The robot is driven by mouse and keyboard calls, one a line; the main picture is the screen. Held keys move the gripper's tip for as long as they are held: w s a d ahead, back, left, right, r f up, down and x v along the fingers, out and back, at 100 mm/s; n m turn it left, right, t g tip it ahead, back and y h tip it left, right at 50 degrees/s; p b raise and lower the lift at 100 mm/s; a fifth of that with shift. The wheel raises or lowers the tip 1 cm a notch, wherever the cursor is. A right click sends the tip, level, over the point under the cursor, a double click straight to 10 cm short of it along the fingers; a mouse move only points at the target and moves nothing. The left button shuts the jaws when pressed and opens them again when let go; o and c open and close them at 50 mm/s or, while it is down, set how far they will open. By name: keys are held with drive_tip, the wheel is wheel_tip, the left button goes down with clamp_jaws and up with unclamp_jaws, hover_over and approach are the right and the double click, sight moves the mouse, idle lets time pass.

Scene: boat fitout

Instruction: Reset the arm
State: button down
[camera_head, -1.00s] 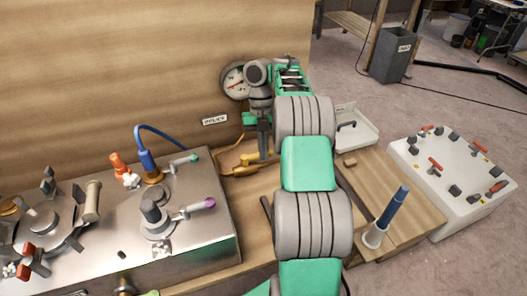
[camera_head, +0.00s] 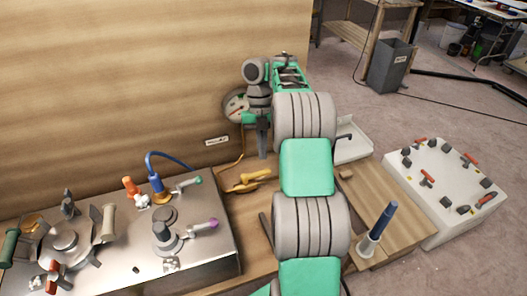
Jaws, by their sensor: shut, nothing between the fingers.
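My gripper (camera_head: 262,143) hangs pointing down at the end of my green and grey arm, in front of the wooden panel. Its fingers look shut with nothing between them. It is above and a little behind a yellow-handled tool (camera_head: 246,181) on the wooden bench, and apart from it. My arm runs up the middle of the view and hides part of the bench.
A metal console (camera_head: 115,250) with levers and valves stands at left. A white tray (camera_head: 355,148) lies behind my arm. A blue-handled tool stands in a holder (camera_head: 366,246) at right. A white box with red handles (camera_head: 446,221) is farther right. A grey bin (camera_head: 388,74) stands on the floor.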

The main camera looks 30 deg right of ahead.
idle(0.3)
drive_tip(key=s+a+r+m+t, duration=0.2)
drive_tip(key=s+a+r+m, duration=0.15)
drive_tip(key=a+m, duration=0.45)
drive_tip(key=s+a+r+m+t, duration=0.15)
drive_tip(key=a+r+m, duration=0.25)
drive_tip(key=a+m, duration=0.45)
drive_tip(key=s+a+f+m+t+h, duration=0.1)
drive_tip(key=s+a+f+m+t, duration=0.1)
drive_tip(key=s+m, duration=0.8)
drive_tip(key=f+m+t, duration=0.1)
drive_tip(key=m, duration=0.3)
drive_tip(key=shift+s+m+h, duration=0.3)
drive_tip(key=shift+s+m, duration=0.05)
drive_tip(key=shift+s, duration=0.05)
drive_tip(key=shift+a, duration=0.15)
idle(0.9)
